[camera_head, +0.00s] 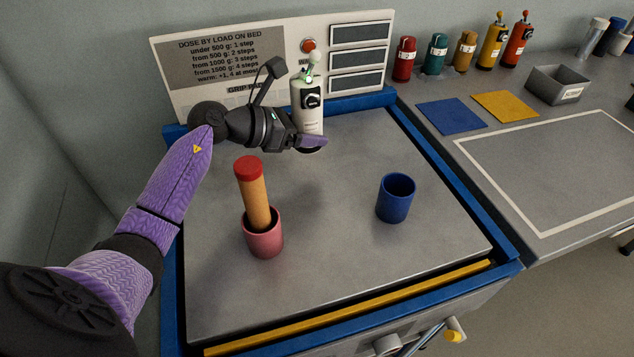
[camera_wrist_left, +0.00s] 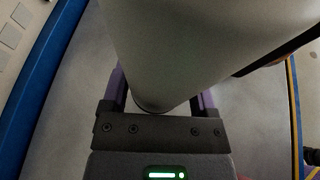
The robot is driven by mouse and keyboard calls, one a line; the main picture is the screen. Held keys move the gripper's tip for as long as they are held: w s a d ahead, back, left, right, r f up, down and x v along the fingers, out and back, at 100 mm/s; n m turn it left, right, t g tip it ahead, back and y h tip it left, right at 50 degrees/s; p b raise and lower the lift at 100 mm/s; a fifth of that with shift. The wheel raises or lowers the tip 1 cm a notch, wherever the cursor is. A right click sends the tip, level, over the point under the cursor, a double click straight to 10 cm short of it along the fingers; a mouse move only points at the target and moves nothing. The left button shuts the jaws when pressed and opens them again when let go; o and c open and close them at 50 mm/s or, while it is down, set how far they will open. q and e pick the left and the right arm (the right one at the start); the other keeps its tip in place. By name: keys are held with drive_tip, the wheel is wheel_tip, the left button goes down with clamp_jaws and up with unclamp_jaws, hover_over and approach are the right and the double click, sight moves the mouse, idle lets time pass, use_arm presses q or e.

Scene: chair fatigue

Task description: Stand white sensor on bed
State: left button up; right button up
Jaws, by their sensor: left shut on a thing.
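The white sensor (camera_head: 308,112) is a pale cylinder with a black label and a light green top. It stands upright at the back of the grey bed (camera_head: 330,220), in front of the sign board. My left gripper (camera_head: 314,142) is shut around its lower part. In the left wrist view the sensor's pale body (camera_wrist_left: 190,45) fills the space between the fingers of my left gripper (camera_wrist_left: 163,100). I cannot tell whether its base touches the bed. My right gripper is out of view.
A pink cup (camera_head: 263,238) holding an orange stick with a red top and a blue cup (camera_head: 396,198) stand on the bed. The sign board (camera_head: 230,65) rises behind. Several coloured bottles, blue and yellow mats and a grey bin (camera_head: 558,85) are on the right counter.

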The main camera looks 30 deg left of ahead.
sight(308, 170)
use_arm(q)
wheel_tip(308, 170, down, 6)
drive_tip(key=shift+f+b, duration=0.15)
drive_tip(key=shift+b, duration=0.95)
drive_tip(key=shift+f, duration=0.1)
drive_tip(key=o, duration=1.2)
drive_tip(key=shift+o, duration=0.2)
drive_tip(key=shift+r, duration=0.3)
drive_tip(key=p+v, duration=0.3)
drive_tip(key=v, duration=0.8)
drive_tip(key=shift+s+a, duration=0.15)
drive_tip(key=shift+s, duration=0.15)
drive_tip(key=shift+s+a, duration=0.1)
drive_tip(key=shift+s, duration=0.05)
